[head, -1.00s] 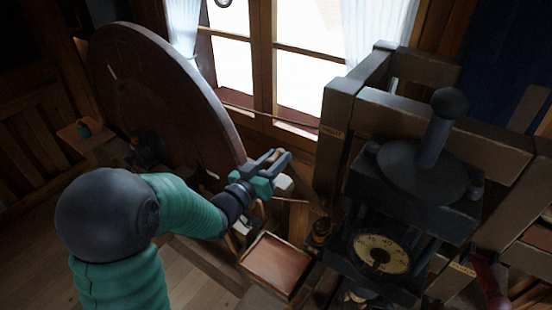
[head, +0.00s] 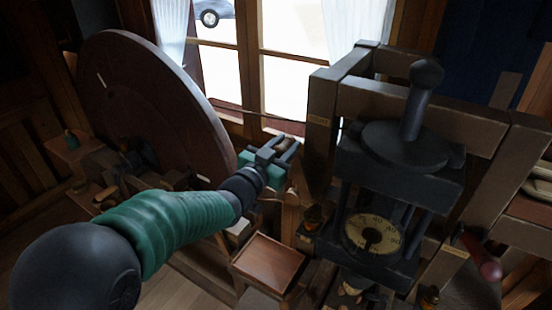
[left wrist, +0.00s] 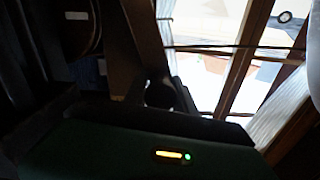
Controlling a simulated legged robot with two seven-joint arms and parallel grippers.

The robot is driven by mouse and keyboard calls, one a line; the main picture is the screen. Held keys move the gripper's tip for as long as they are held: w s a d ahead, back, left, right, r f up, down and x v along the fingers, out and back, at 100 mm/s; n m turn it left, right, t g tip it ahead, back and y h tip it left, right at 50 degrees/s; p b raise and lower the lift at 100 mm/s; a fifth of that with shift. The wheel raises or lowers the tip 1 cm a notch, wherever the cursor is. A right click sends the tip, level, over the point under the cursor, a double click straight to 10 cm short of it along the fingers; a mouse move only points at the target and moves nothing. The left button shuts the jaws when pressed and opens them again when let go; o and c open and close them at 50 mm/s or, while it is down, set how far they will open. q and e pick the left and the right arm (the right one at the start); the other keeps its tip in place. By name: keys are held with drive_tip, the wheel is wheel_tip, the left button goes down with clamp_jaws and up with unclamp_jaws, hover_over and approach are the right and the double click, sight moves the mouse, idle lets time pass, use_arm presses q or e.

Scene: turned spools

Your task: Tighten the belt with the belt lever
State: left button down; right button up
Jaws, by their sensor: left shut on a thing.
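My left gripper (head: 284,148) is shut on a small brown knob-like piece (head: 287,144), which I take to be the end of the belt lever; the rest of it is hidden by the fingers. The gripper is between the big dark red wheel (head: 150,110) and the black press (head: 405,165). The belt shows as a thin line (head: 275,116) running from the wheel toward the wooden frame, behind the gripper. In the left wrist view the jaws (left wrist: 160,95) are dark and what they hold is unclear. My right gripper is out of view.
A round yellow dial (head: 372,234) is on the press. A wooden tray (head: 268,262) stands below the gripper. A red-tipped handle (head: 488,268) is at the lower right. A wooden frame (head: 318,135) surrounds the press, and a window (head: 285,75) is behind.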

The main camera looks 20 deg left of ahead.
use_arm(q)
drive_tip(key=shift+s+d+r+m+b, duration=0.1)
drive_tip(key=shift+s+d+m+b, duration=0.05)
drive_tip(key=shift+d+m+b, duration=0.6)
drive_tip(key=shift+s+d+r+m+b, duration=0.1)
drive_tip(key=shift+d+m+b, duration=0.45)
drive_tip(key=shift+d+b, duration=0.25)
drive_tip(key=shift+f, duration=0.1)
drive_tip(key=c, duration=1.3)
unclamp_jaws()
drive_tip(key=shift+o, duration=1.3)
drive_tip(key=shift+w+d, duration=0.1)
